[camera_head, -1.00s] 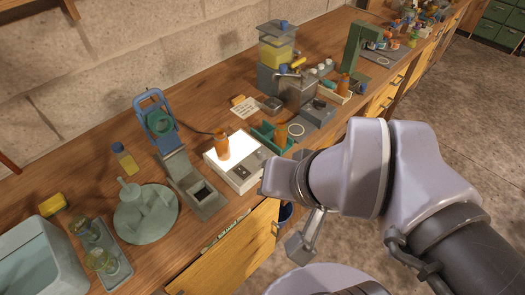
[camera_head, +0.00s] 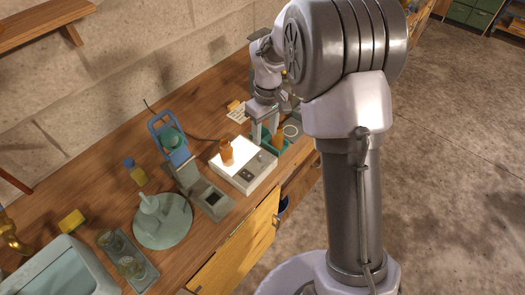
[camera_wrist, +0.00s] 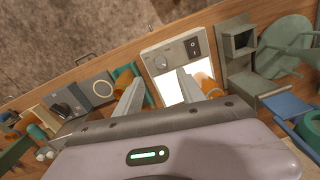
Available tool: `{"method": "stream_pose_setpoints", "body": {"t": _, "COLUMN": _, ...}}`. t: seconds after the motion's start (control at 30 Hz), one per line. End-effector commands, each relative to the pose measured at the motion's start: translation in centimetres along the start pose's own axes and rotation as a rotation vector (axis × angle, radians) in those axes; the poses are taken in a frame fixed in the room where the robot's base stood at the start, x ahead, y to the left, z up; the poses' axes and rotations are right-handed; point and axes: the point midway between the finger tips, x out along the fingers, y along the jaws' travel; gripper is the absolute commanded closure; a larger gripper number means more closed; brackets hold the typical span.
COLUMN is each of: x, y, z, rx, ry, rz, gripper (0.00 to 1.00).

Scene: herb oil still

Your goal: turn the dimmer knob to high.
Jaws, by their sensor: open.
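The dimmer knob (camera_wrist: 161,63) is a small round knob on the grey control panel of the white light box, beside a dark rocker switch (camera_wrist: 194,46). The light box (camera_head: 262,181) stands near the bench's front edge with its top glowing. My gripper (camera_wrist: 159,76) is open and empty, its two fingers apart with the knob showing between and beyond their tips in the wrist view. In the head view my gripper (camera_head: 265,134) points down by the box's far right end. I cannot tell the knob's setting or the exact gap to it.
An amber bottle (camera_head: 226,151) stands on the lit top, close to one finger. A green holder (camera_head: 283,144) with an amber bottle stands right of the box. A grey stand with a blue frame (camera_head: 162,127) is left of it. Open floor lies in front.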

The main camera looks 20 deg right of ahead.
Motion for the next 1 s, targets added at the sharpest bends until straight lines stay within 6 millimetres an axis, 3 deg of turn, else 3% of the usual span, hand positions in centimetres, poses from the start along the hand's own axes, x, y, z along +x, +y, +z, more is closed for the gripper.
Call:
{"method": "stream_pose_setpoints", "body": {"t": 0.03, "x": 2.1, "y": 0.0, "z": 0.1, "rx": 0.000, "ry": -0.004, "rz": -0.002, "gripper": 0.54}}
{"method": "stream_pose_setpoints", "body": {"t": 0.1, "x": 4.1, "y": 0.0, "z": 0.1, "rx": 0.000, "ry": -0.003, "rz": -0.001, "gripper": 0.54}}
{"method": "stream_pose_setpoints", "body": {"t": 0.3, "x": 8.6, "y": -0.1, "z": 0.0, "rx": 0.001, "ry": -0.001, "rz": -0.001, "gripper": 0.54}}
{"method": "stream_pose_setpoints", "body": {"t": 0.47, "x": 10.0, "y": 0.0, "z": 0.0, "rx": 0.001, "ry": 0.000, "rz": 0.000, "gripper": 0.54}}
{"method": "stream_pose_setpoints", "body": {"t": 0.73, "x": 10.1, "y": 0.0, "z": 0.0, "rx": 0.001, "ry": 0.001, "rz": 0.001, "gripper": 0.54}}
{"method": "stream_pose_setpoints", "body": {"t": 0.97, "x": 10.1, "y": 0.0, "z": 0.0, "rx": 0.002, "ry": 0.001, "rz": 0.001, "gripper": 0.99}}
{"method": "stream_pose_setpoints", "body": {"t": 1.0, "x": 10.1, "y": 0.0, "z": 0.0, "rx": 0.002, "ry": 0.001, "rz": 0.001, "gripper": 1.00}}
